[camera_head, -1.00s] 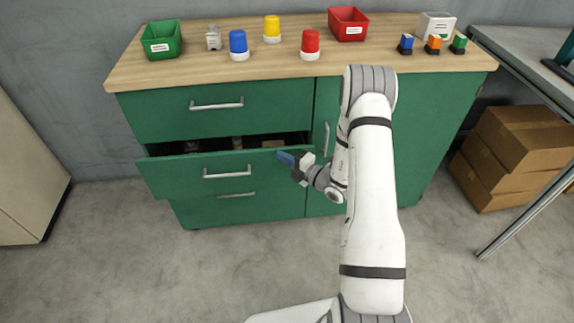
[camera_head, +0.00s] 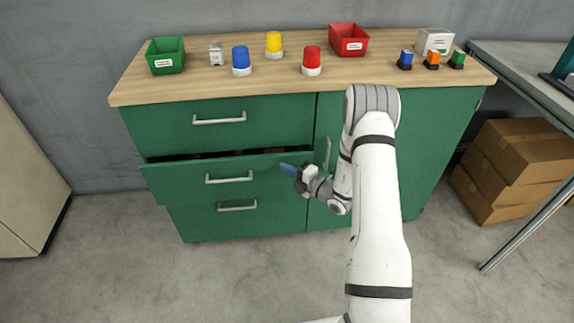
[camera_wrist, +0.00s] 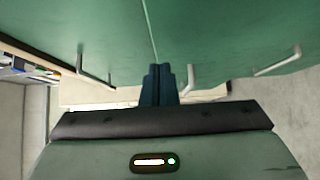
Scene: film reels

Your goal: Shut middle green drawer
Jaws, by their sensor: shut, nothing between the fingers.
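The middle green drawer (camera_head: 181,179) of the green cabinet stands out a short way, with a narrow dark gap above its front. Its silver bar handle (camera_head: 228,180) is at the middle of the front. My gripper (camera_head: 287,167) is shut and empty, with its blue fingertips at the right part of the drawer front. Whether they touch it I cannot tell. In the wrist view my shut blue fingers (camera_wrist: 158,84) point toward green panels, with handles on both sides.
The top drawer (camera_head: 160,126) and bottom drawer (camera_head: 185,218) look shut. A cupboard door is at the right, behind my arm. On the wooden top (camera_head: 190,90) stand a green bin (camera_head: 165,58), a red bin (camera_head: 348,42) and colored beacon lamps. Cardboard boxes (camera_head: 515,160) sit at the right.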

